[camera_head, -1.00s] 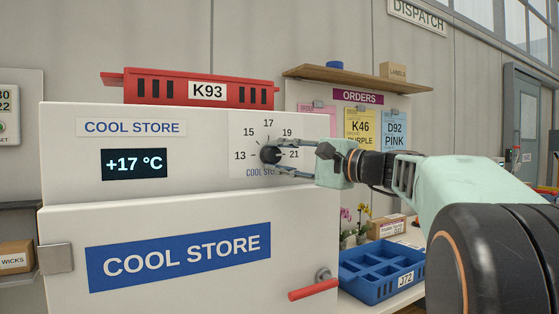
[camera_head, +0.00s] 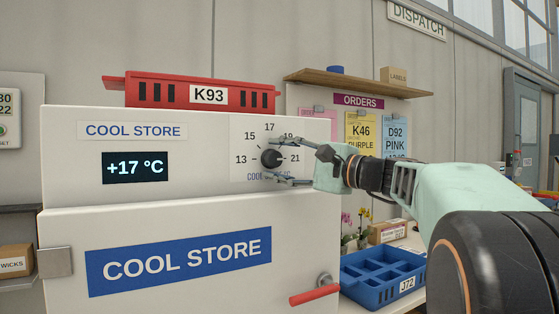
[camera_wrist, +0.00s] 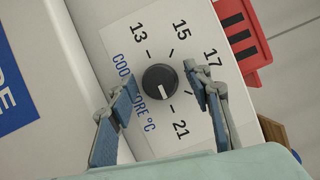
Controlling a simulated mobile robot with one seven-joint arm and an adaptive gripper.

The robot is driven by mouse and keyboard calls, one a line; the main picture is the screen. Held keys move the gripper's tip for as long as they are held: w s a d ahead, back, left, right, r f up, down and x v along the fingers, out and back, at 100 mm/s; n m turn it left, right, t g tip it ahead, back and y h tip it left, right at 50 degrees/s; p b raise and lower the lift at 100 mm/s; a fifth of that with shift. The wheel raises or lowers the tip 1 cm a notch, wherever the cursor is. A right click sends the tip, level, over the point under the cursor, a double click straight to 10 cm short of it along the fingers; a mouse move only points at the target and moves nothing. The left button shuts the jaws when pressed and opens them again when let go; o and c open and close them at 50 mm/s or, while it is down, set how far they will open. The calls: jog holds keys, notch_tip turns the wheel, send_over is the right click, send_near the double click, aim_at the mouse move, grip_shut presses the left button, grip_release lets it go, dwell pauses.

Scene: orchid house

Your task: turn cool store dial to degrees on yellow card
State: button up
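The cool store dial (camera_head: 271,158) is a round black knob on a white plate marked 13 to 21. In the wrist view the dial (camera_wrist: 159,80) has a white mark on its side towards 21. The display (camera_head: 135,168) reads +17 °C. My gripper (camera_head: 267,160) is open, with one finger above the dial and one below. In the wrist view my gripper (camera_wrist: 160,78) has gaps between both fingers and the knob, and one finger covers 19. The yellow card (camera_head: 360,128) reads K46 PURPLE; its lower part is hidden behind my gripper.
The white cool store (camera_head: 190,220) has a red handle (camera_head: 314,294) below the dial. A red crate (camera_head: 200,94) marked K93 sits on top. A blue tray (camera_head: 383,277) marked J72 is on the table at right. Pink and blue cards flank the yellow one.

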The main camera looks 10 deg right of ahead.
jog(key=shift+d+f, duration=0.1)
jog(key=shift+d, duration=0.05)
jog(key=v, duration=1.2)
